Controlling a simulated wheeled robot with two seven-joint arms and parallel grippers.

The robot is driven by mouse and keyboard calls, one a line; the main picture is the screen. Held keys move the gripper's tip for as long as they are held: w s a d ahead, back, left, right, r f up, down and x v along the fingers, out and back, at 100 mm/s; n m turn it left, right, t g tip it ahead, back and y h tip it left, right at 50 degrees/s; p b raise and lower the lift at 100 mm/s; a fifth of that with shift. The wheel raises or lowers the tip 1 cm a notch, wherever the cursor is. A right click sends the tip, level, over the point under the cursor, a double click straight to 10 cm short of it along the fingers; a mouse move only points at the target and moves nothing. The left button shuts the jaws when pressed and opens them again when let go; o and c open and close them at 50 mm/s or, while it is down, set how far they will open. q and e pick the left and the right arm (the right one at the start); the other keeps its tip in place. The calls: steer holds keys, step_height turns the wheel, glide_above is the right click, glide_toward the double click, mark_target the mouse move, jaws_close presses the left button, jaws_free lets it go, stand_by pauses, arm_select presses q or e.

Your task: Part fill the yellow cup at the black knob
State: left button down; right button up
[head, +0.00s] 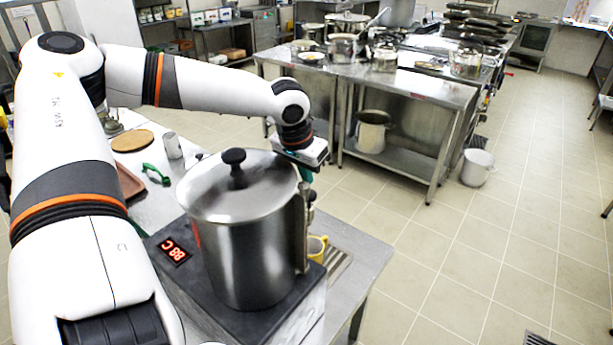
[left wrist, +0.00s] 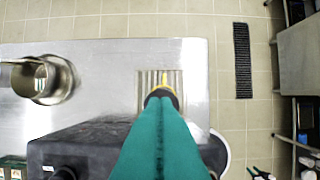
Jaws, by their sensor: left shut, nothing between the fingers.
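The large steel pot (head: 245,240) stands on a dark hot plate (head: 172,262) with a lit red display. Its lid has a black knob (head: 234,157). A second small black knob (head: 310,196) shows at the pot's right side, and a black part (left wrist: 160,94) shows at my fingertips in the left wrist view. The yellow cup (head: 317,247) stands low beside the pot, partly hidden by it; a little yellow (left wrist: 164,82) shows beyond the fingers over the grating. My left gripper (head: 308,178) is shut and empty, its green fingers just above the side knob. Contact cannot be told.
A slotted drain grating (head: 338,262) lies beside the cup on the steel counter. A green-handled tool (head: 155,173), a metal can (head: 172,146) and a round board (head: 132,141) lie behind the pot. Tiled floor is open at right.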

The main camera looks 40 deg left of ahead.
arm_select(q)
steer(key=shift+f, duration=0.95)
steer(key=shift+f+b, duration=0.65)
steer(key=shift+f, duration=0.3)
steer(key=shift+s+r, duration=0.1)
stand_by(0.8)
